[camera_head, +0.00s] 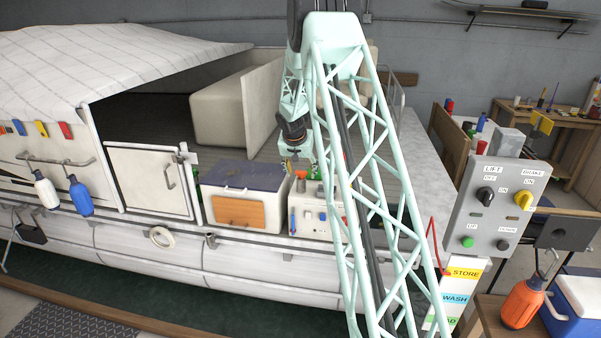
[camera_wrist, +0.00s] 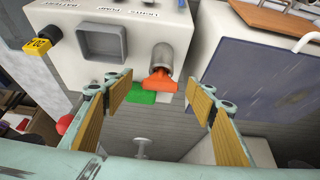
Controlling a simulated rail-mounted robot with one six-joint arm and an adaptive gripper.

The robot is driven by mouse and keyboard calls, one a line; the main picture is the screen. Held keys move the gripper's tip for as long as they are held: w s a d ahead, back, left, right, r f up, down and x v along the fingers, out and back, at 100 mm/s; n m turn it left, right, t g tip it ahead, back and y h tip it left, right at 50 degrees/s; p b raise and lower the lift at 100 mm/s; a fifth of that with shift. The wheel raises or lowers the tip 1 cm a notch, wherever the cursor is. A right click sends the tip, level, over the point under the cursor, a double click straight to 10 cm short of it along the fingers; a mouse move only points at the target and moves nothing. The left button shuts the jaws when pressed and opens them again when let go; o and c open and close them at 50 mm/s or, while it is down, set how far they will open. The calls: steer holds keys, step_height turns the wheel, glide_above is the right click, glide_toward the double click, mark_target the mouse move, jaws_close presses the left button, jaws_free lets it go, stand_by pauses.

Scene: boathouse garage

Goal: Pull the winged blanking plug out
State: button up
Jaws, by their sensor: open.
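The orange winged blanking plug (camera_wrist: 160,82) sits in a grey round socket (camera_wrist: 163,56) on the white console (camera_wrist: 60,12) in the wrist view. In the head view the console (camera_head: 309,222) stands at the boat's side, with an orange piece (camera_head: 301,174) at its top that looks like the plug. My gripper (camera_wrist: 159,90) is open, with one wooden-padded finger on each side of the plug in the picture. No contact shows between the fingers and the plug. In the head view my gripper (camera_head: 293,158) is small, above the console's top left, partly hidden by my arm.
A blue-lidded cooler (camera_head: 243,176) stands close beside the console. A green piece (camera_wrist: 141,97) shows behind the plug. A grey control box (camera_head: 492,212) stands at the right.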

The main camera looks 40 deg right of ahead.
steer(key=shift+b+x, duration=0.6)
steer(key=shift+x, duration=0.3)
steer(key=c, duration=1.1)
steer(key=shift+r+p, duration=1.5)
steer(key=shift+r, duration=2.7)
